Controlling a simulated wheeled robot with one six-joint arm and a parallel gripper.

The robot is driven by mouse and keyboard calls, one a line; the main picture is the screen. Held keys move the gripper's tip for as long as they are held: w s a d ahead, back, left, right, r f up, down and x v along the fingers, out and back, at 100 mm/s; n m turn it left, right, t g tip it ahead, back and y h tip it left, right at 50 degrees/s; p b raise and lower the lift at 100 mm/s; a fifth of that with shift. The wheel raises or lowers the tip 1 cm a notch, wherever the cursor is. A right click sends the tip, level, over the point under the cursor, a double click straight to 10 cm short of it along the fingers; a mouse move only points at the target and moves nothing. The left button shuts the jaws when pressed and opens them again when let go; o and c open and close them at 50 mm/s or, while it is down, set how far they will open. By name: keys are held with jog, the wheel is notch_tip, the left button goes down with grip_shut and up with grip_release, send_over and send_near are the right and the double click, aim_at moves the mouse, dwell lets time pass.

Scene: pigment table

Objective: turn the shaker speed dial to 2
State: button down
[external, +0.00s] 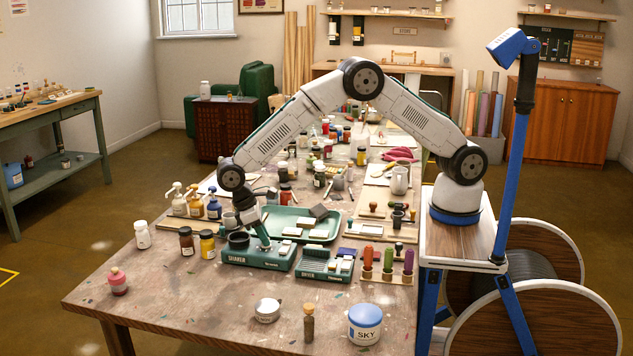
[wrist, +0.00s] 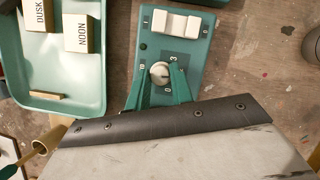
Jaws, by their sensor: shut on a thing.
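The green shaker (external: 250,258) stands near the front of the table, with its name on the front and a dark round holder on top. It also shows in the wrist view as a green panel (wrist: 196,55) with white switches. Its pale round speed dial (wrist: 160,72) has marks around it, a 3 and a 0 among them. A small dark mark on the dial seems to face right, but I cannot read the exact setting. My gripper (wrist: 160,82) reaches down with its green fingers shut on the dial, one on each side. In the external view my gripper (external: 262,238) hides the dial.
The green dryer (external: 326,266) stands just right of the shaker. Behind is a green tray (external: 284,215) with labelled blocks. Brown and yellow jars (external: 207,244) stand to the left.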

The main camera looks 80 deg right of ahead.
jog(key=shift+a+n+t+h, duration=0.1)
jog(key=shift+n+t+h, duration=0.25)
jog(key=shift+n, duration=0.85)
jog(key=c, duration=1.2)
grip_release()
jog(key=shift+c, duration=0.2)
jog(key=shift+r, duration=0.1)
jog(key=v, duration=0.7)
jog(key=shift+w+a+r, duration=0.15)
jog(key=shift+r, duration=0.15)
